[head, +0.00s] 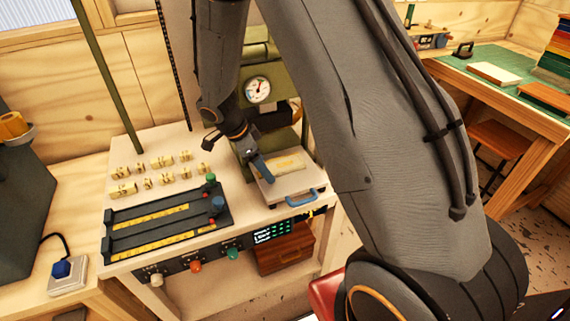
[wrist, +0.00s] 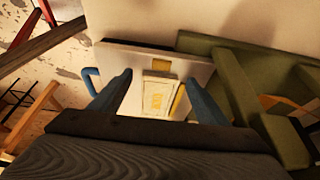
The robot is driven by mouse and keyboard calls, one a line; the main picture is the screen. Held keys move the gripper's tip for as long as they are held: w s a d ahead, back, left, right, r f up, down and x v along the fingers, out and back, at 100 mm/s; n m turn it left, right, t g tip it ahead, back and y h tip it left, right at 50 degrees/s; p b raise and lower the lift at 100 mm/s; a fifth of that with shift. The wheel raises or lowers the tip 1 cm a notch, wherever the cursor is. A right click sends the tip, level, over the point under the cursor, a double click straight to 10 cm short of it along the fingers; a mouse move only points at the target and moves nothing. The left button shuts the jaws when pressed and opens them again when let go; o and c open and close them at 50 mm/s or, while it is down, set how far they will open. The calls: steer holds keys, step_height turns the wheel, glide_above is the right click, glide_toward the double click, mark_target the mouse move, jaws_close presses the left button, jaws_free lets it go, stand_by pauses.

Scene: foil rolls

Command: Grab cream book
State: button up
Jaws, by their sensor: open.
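A cream book (head: 287,164) with yellow marks lies flat on the pale plate (head: 290,185) of a green press. In the wrist view the book (wrist: 157,95) sits between my two blue fingers, with a yellow strip along its right side. My gripper (wrist: 159,77) is open, one finger on each side of the book. I cannot tell whether either finger touches it. In the head view my gripper (head: 261,167) is over the left part of the plate, and one blue finger shows beside the book.
The green press (head: 262,118) with a round gauge (head: 258,90) rises close behind the plate. Gold type blocks (head: 160,162) and a black tray (head: 165,222) stand to the left. Another pale book (head: 495,72) lies on the green mat (head: 515,57) at right.

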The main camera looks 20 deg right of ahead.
steer(key=shift+f, duration=0.2)
steer(key=c, duration=1.3)
steer(key=shift+r, duration=0.15)
